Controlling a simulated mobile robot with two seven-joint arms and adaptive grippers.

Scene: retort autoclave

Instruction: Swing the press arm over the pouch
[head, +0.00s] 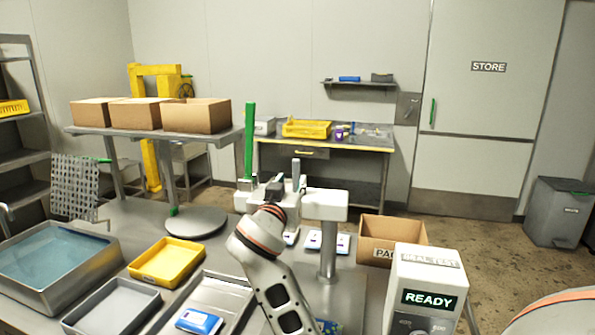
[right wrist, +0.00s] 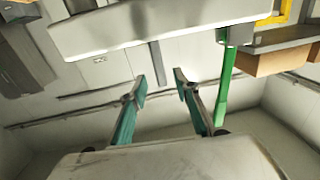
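The press arm (head: 325,205) is a white horizontal bar on a grey post (head: 328,258), with a tall green handle (head: 249,140) standing at its left end. In the right wrist view the press arm (right wrist: 150,30) spans the top and the green handle (right wrist: 225,90) is just right of the fingers. My right gripper (head: 285,188) is at the bar's left part; its fingers (right wrist: 160,84) are apart and empty, with the handle outside them. A blue-and-white pouch (head: 198,321) lies in a grey tray; another small pouch (head: 315,241) lies behind the post. My left gripper is not visible.
A white READY box (head: 428,285) and an open carton (head: 390,240) stand right of the post. A yellow tray (head: 167,262), a water basin (head: 55,262) and a shelf of cartons (head: 150,114) are at left.

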